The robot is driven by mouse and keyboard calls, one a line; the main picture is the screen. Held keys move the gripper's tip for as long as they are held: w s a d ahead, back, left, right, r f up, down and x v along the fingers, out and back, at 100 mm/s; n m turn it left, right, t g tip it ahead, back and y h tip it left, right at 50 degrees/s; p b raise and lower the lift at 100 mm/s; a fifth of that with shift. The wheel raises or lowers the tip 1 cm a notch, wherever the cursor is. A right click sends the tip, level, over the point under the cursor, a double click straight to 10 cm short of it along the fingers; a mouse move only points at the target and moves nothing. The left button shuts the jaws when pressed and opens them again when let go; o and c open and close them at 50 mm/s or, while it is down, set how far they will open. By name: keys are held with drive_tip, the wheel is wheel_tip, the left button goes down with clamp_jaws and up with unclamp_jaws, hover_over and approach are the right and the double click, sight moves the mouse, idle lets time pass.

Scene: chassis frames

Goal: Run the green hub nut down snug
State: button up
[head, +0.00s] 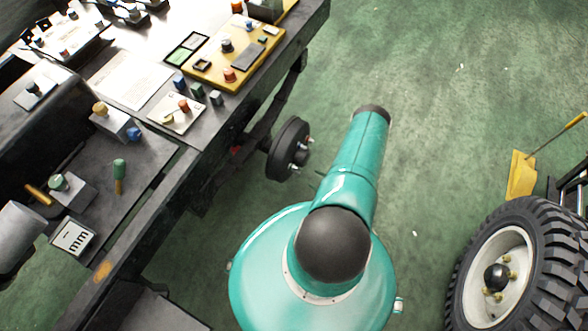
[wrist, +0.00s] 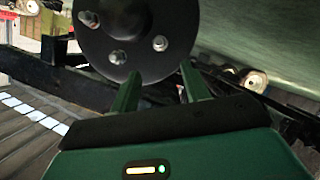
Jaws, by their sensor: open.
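A dark round hub (head: 289,149) sits on the side of the black chassis frame in the head view. It fills the top of the wrist view (wrist: 140,30), with several silvery studs or nuts (wrist: 160,43) on its face. I cannot make out a green nut on the hub in either view. My gripper (wrist: 159,72) shows in the wrist view with its two green fingers apart and nothing between them. The fingertips lie at the hub's lower edge in the picture; I cannot tell the gap. In the head view my gripper cannot be made out.
A workbench top left holds a yellow tray (head: 244,66), papers and small coloured parts. A green-handled tool (head: 119,172) lies on a dark shelf. A large tyre (head: 548,262) with yellowish nuts and a yellow dustpan (head: 521,176) stand right.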

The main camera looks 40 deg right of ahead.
sight(292, 166)
drive_tip(key=x, duration=1.2)
drive_tip(key=c, duration=1)
